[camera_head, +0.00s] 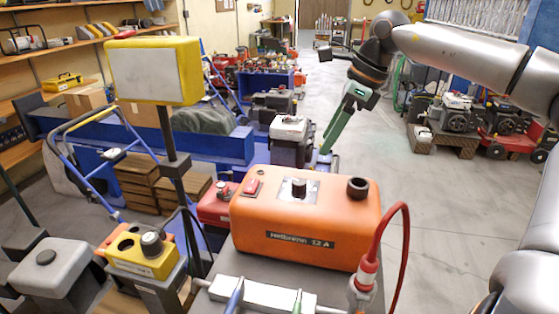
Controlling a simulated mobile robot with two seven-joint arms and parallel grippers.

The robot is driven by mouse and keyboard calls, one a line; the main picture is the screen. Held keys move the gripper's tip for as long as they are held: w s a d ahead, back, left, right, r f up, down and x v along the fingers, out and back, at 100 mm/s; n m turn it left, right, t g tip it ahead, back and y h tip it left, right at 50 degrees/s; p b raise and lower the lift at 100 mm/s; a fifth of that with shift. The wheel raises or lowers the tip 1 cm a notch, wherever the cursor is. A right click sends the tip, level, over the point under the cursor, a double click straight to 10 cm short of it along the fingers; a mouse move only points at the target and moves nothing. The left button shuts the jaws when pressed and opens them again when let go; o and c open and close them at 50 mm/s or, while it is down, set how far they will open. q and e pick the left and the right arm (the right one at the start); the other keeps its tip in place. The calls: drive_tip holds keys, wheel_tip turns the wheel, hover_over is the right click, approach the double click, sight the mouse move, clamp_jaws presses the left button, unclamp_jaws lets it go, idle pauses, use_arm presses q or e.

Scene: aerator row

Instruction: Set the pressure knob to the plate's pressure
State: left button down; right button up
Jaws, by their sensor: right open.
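An orange machine (300,215) stands in the middle, with a dark nameplate (300,240) on its front reading something like "Hellbrann 12 A". On its top are a black knob (299,187) on a pale plate, a red switch (252,187) at the left and a dark round cap (357,187) at the right. No pressure figure is legible, and I cannot tell where the knob points. My right gripper (326,146), green, hangs tilted down behind and above the machine, apart from the knob. It is open and holds nothing visible. My left gripper is not in view.
A yellow box (152,70) with a pale face stands on a dark post at the left. A red hose (403,250) arches beside the machine's right end. A yellow unit (140,258) with a round dial stands at lower left.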

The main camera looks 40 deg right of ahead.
sight(300, 181)
drive_tip(key=x, duration=1.2)
drive_tip(key=shift+w+p, duration=0.3)
drive_tip(key=shift+w, duration=0.1)
clamp_jaws()
